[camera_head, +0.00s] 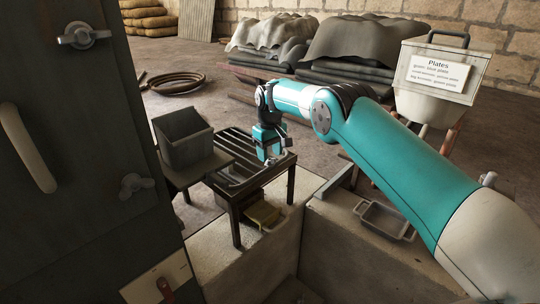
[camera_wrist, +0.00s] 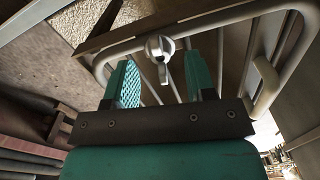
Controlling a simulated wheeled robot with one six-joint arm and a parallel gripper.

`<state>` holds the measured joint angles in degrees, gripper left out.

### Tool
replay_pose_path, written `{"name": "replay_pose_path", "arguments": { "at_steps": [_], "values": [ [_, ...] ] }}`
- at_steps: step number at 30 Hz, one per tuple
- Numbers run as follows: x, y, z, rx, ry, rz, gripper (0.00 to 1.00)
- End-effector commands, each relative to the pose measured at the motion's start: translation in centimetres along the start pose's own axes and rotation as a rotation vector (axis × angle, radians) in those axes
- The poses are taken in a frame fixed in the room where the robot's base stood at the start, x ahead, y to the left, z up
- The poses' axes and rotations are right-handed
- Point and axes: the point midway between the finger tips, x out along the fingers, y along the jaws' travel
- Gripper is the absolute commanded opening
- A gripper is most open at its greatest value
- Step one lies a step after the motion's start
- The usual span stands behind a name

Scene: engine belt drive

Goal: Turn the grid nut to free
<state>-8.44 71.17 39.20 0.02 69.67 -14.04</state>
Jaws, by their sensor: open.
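The grid nut (camera_wrist: 160,46) is a pale metal wing nut on a stem at the grid's frame, in the upper middle of the wrist view. The grid (camera_wrist: 215,26) has a grey tubular frame with bars. In the head view the dark slatted grid (camera_head: 236,150) lies on a low black stand. My gripper (camera_wrist: 158,66) is open, with its two teal fingers apart, one to each side of the nut's line. The nut shows just ahead of the fingertips, and I cannot tell whether they touch it. In the head view my gripper (camera_head: 270,157) points down over the grid's right end.
A dark cabinet (camera_head: 75,150) with wing nuts and a pale handle stands close on the left. A grey bin (camera_head: 184,138) is beside the grid. A yellowish tray (camera_head: 262,214) sits beneath. A metal tray (camera_head: 385,220) and a plates sign (camera_head: 437,73) are on the right.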

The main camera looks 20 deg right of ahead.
Motion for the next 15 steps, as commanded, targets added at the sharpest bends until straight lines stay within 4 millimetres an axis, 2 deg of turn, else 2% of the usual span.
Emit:
{"name": "replay_pose_path", "arguments": {
  "at_steps": [6, 15],
  "values": [
    [1.9, 0.0, 0.0, 0.000, 0.000, 0.000, 0.50],
    [2.2, 0.0, 0.0, 0.000, 0.001, 0.000, 0.50]
  ]
}}
